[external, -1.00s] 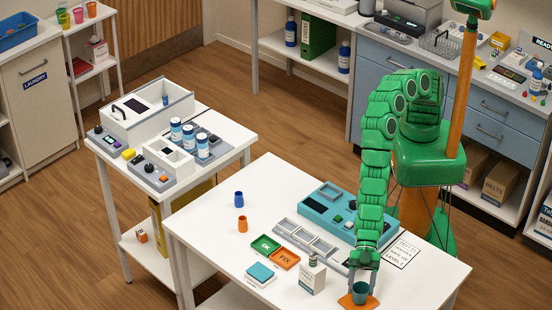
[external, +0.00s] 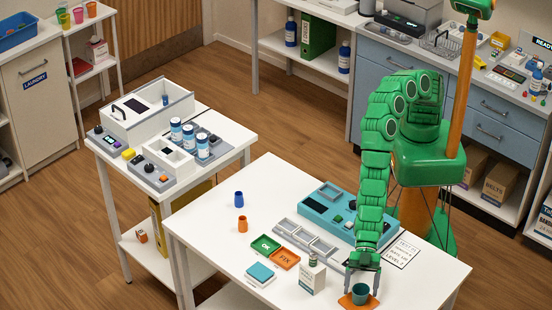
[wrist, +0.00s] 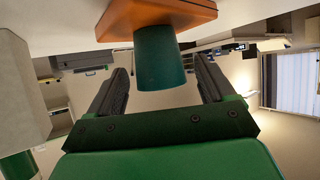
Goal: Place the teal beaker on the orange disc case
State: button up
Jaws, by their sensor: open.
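The teal beaker (external: 360,294) stands upright on the orange disc case (external: 346,302) near the front edge of the white table. In the wrist view the beaker (wrist: 160,60) rests against the orange case (wrist: 155,16), with the picture upside down. My gripper (external: 362,270) is just above and behind the beaker. Its two dark fingers (wrist: 162,82) are spread to either side of the beaker, with a gap on each side. It holds nothing.
A white box (external: 312,278) with a small bottle on it stands left of the beaker. A teal case (external: 260,274), a green OK tray (external: 265,246) and an orange FIX tray (external: 285,258) lie further left. A teal panel (external: 330,208) lies behind. The table's front right corner is clear.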

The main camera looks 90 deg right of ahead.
jog(key=v, duration=1.2)
jog(key=shift+w+r, duration=0.1)
jog(key=shift+r, duration=0.05)
